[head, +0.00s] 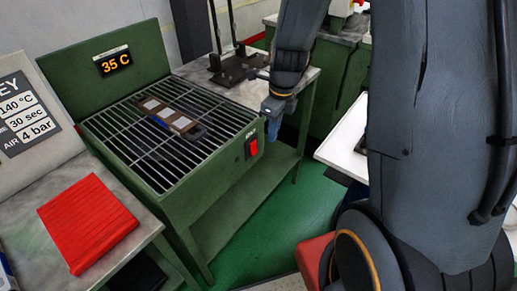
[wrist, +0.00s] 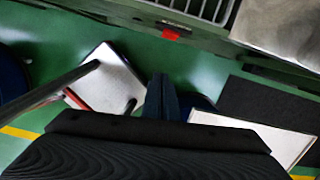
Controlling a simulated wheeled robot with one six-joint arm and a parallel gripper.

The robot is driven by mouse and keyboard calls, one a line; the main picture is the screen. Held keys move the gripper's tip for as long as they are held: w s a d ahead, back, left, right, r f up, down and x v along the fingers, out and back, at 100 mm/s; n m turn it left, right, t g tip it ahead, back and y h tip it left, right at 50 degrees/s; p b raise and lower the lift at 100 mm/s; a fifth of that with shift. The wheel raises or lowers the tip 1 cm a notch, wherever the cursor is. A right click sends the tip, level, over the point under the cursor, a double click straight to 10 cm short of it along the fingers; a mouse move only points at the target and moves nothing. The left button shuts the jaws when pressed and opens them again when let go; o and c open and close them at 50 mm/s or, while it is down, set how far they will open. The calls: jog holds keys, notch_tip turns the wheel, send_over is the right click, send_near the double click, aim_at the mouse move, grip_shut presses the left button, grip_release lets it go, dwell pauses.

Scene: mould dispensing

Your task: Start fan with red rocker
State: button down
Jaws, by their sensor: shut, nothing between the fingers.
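The red rocker (head: 254,147) sits on the front panel of the green fan bench (head: 222,172), near its right corner, with a small label above it. In the wrist view the red rocker (wrist: 171,35) shows on the green panel beyond my fingers. My gripper (head: 273,130) is shut and empty, to the right of the rocker in the head view and apart from it. In the wrist view its fingers (wrist: 162,82) are together. A mould (head: 167,116) lies on the bench's grille. The display above the grille reads 35 C.
A red block (head: 88,221) lies on the grey table at left, beside a sign with settings. A dark stand (head: 238,68) is on the table behind the bench. A white-topped surface (head: 345,140) stands at right. Green floor is open before the bench.

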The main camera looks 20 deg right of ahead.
aim_at(254, 148)
jog(key=shift+w+d+f+m, duration=0.1)
jog(key=shift+w+f+m, duration=0.15)
jog(key=shift+m, duration=0.45)
jog(key=w+a+f+p, duration=0.1)
jog(key=w+a+f, duration=0.2)
jog(key=f, duration=0.7)
jog(key=shift+w+f+p, duration=0.2)
jog(key=shift+w+p, duration=0.1)
jog(key=shift+w, duration=0.25)
jog(key=shift+w+a+p, duration=0.1)
jog(key=shift+a+p, duration=0.05)
jog(key=shift+p, duration=0.2)
